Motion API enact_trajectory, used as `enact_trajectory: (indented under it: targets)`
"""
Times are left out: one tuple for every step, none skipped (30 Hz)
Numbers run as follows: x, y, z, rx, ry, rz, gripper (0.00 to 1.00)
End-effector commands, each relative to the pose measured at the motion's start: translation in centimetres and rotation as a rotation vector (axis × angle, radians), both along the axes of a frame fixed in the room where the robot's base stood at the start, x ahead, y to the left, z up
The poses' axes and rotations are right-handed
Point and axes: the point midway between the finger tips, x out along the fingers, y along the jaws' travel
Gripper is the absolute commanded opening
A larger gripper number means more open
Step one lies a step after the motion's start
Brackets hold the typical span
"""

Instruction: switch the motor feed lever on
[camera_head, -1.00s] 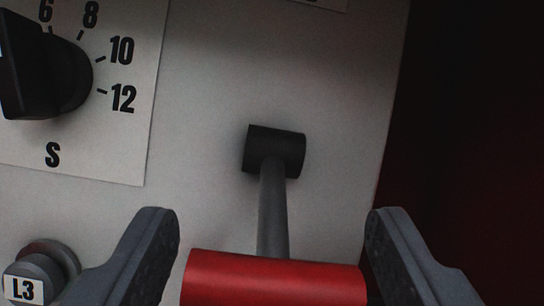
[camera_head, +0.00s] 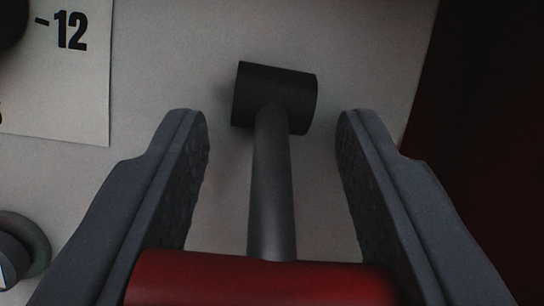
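The motor feed lever shows in the head camera view. Its black pivot (camera_head: 274,97) sits on the pale panel, its grey rod (camera_head: 271,195) runs down the picture towards me, and its red handle (camera_head: 262,280) lies crosswise at the bottom edge. My gripper (camera_head: 272,125) is open, with one finger on each side of the rod and a gap to it on both sides. The handle's ends lie close to or behind the lower fingers; I cannot tell whether they touch.
A dial label with the number 12 (camera_head: 72,30) is at upper left, with part of a black knob (camera_head: 12,22) at the edge. A round grey terminal (camera_head: 22,255) is at lower left. The panel (camera_head: 380,60) ends at right against a dark red area.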

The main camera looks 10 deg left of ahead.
Motion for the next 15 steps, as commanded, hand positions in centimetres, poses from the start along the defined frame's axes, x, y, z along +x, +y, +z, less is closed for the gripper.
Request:
enact_trajectory:
  targets:
    - [-0.01, 0.01, 0.01, -0.002, 0.004, 0.0, 0.16]
    - [0.0, 0.01, 0.05, -0.003, 0.007, 0.001, 0.16]
    - [-0.02, 0.01, 0.14, -0.005, 0.013, 0.0, 0.16]
    - [-0.02, 0.02, 0.19, -0.008, 0.02, 0.001, 0.16]
    - [-0.03, 0.0, 0.24, -0.011, 0.029, 0.0, 0.16]
    - [-0.05, -0.01, 0.33, -0.017, 0.044, 0.0, 0.16]
    - [-0.06, -0.03, 0.38, -0.023, 0.057, 0.0, 0.16]
    - [-0.1, -0.04, 0.44, -0.028, 0.071, 0.001, 0.16]
    - [-0.15, -0.02, 0.56, -0.036, 0.091, 0.001, 0.16]
    - [-0.19, 0.01, 0.64, -0.043, 0.106, 0.001, 0.16]
    - [-0.23, 0.05, 0.72, -0.05, 0.122, 0.003, 0.16]
    - [-0.26, 0.06, 0.76, -0.059, 0.146, 0.003, 0.16]
    - [-0.28, 0.03, 0.8, -0.065, 0.163, 0.003, 0.16]
    - [-0.29, -0.02, 0.87, -0.072, 0.178, 0.002, 0.16]
    - [-0.31, -0.04, 0.99, -0.079, 0.195, 0.002, 0.16]
